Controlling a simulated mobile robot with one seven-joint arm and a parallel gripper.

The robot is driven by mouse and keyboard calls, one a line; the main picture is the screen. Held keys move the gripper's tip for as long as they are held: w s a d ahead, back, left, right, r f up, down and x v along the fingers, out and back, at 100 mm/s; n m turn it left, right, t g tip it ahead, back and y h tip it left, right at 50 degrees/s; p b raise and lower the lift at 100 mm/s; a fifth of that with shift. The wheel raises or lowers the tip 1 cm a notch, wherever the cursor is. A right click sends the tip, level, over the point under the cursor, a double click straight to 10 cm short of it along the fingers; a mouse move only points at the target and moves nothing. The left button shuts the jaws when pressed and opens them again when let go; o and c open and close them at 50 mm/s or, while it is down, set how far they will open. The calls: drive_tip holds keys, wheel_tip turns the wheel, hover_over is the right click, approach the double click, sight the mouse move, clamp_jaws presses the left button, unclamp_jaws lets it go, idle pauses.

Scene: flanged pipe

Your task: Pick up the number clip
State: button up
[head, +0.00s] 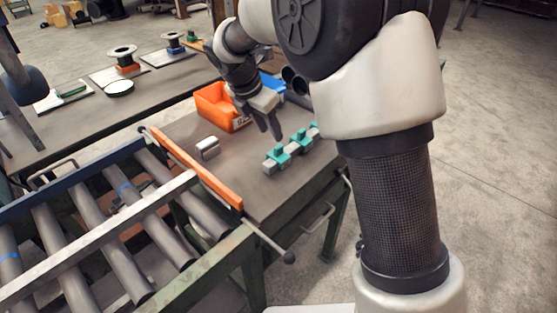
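No part in the head view can be clearly read as the number clip. A small silver-grey piece (207,148) lies alone on the grey bench top, left of my gripper. Teal clip-like blocks (278,156) sit on a grey bar to the right of it. The spacing of the fingers is too small and dark to read. My arm hides part of the bench's right side.
An orange bin (213,106) stands behind my gripper, with a blue bin (272,85) beside it. An orange bar (197,168) edges the bench next to the roller conveyor (105,240). Another bench (60,125) at the back left bears spools and plates.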

sight(278, 147)
drive_tip(key=x, duration=0.8)
drive_tip(key=shift+w+f+b, duration=0.1)
drive_tip(key=shift+f+b, duration=0.1)
drive_tip(key=shift+b, duration=0.15)
clamp_jaws()
